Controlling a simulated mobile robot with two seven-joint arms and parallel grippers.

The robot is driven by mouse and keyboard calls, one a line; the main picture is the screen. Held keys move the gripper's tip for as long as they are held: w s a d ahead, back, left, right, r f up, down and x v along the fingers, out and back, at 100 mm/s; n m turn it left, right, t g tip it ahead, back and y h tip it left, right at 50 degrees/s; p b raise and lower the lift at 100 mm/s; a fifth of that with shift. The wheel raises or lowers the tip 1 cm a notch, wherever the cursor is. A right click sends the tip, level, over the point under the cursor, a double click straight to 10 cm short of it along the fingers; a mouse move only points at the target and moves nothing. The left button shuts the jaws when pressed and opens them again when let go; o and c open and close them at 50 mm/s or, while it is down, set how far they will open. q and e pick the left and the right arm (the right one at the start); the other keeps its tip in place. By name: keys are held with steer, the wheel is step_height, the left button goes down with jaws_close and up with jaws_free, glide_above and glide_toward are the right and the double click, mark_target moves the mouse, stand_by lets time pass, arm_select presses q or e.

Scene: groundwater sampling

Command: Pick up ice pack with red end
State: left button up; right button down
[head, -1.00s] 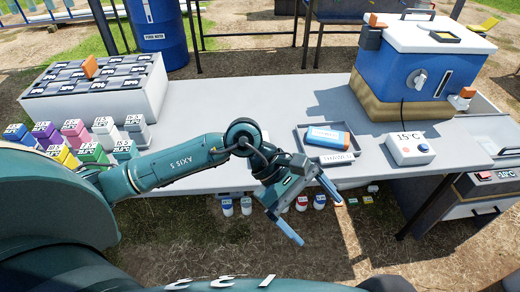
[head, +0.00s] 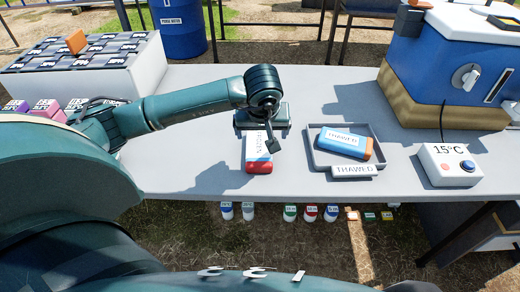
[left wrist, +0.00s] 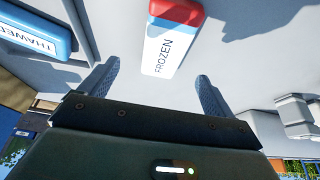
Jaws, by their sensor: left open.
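The ice pack with the red end (head: 259,158) lies on the grey table, left of the tray. It is white with a blue side and a label. In the left wrist view the ice pack (left wrist: 170,45) reads FROZEN, with its red end away from my gripper. My left gripper (head: 264,138) is above the pack's far part and hides some of it. In the left wrist view the left gripper (left wrist: 158,70) has its fingers wide apart, one on each side of the pack's white end, with nothing between the tips. My right gripper is not in view.
A grey tray (head: 316,156) holds a blue ice pack with an orange end (head: 345,142), labelled THAWED. A white 15°C box (head: 448,165) and a blue cooler (head: 430,65) stand to the right. A rack (head: 150,62) stands at the left. Table is clear in front.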

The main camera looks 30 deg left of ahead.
mark_target(259, 146)
arm_select(q)
steer(key=x, duration=0.7)
steer(key=shift+s+a+f, duration=0.25)
steer(key=shift+s, duration=0.05)
steer(key=shift+w+a+f, duration=0.1)
steer(key=shift+w+f, duration=0.1)
steer(key=shift+f, duration=0.25)
steer(key=shift+c, duration=0.6)
steer(key=c, duration=1.1)
